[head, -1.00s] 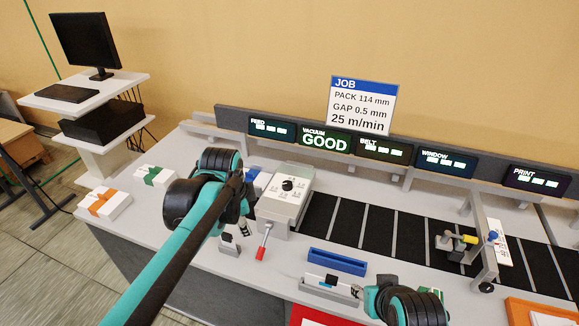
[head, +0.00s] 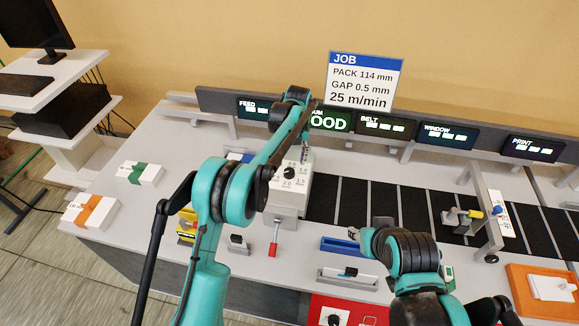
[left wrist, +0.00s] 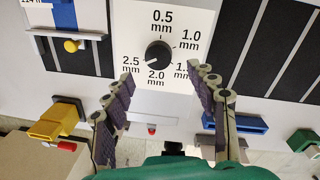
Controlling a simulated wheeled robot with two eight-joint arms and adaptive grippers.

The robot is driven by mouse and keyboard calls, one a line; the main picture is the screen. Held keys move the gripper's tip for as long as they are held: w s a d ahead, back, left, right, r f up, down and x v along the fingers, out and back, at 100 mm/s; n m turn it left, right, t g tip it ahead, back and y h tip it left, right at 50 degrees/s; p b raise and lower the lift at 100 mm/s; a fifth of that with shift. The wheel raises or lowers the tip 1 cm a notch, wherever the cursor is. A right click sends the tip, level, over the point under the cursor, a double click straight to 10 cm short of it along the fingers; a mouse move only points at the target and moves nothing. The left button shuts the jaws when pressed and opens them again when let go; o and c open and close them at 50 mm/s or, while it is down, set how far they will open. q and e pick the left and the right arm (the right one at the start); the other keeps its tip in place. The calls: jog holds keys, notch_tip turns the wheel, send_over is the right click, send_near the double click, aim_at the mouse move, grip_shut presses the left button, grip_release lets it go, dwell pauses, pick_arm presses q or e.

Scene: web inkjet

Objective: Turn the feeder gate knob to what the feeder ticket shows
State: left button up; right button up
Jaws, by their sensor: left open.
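The feeder gate knob (head: 289,172) is a black round knob on top of the white feeder box (head: 286,203). In the left wrist view the knob (left wrist: 158,55) sits on a dial marked 0.5 to 2.5 mm; its light mark seems to point lower left, near 2.5 mm. My left gripper (head: 306,152) is above the box's far side. In the wrist view its fingers (left wrist: 165,82) are spread, empty and apart from the knob. The job sign (head: 361,82) reads PACK 114 mm, GAP 0.5 mm, 25 m/min. My right gripper (head: 354,234) is by the blue tray; its fingers are unclear.
A red-handled lever (head: 273,249) sticks out at the box's front. A blue tray (head: 340,245) and a small slider unit (head: 347,278) lie to the right. The black belt (head: 385,205) runs right. A display rail runs along the back.

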aim_at(290, 171)
pick_arm(q)
jog(key=f, duration=0.6)
jog(key=shift+a+b, duration=0.25)
jog(key=shift+b, duration=0.1)
jog(key=c, duration=1.2)
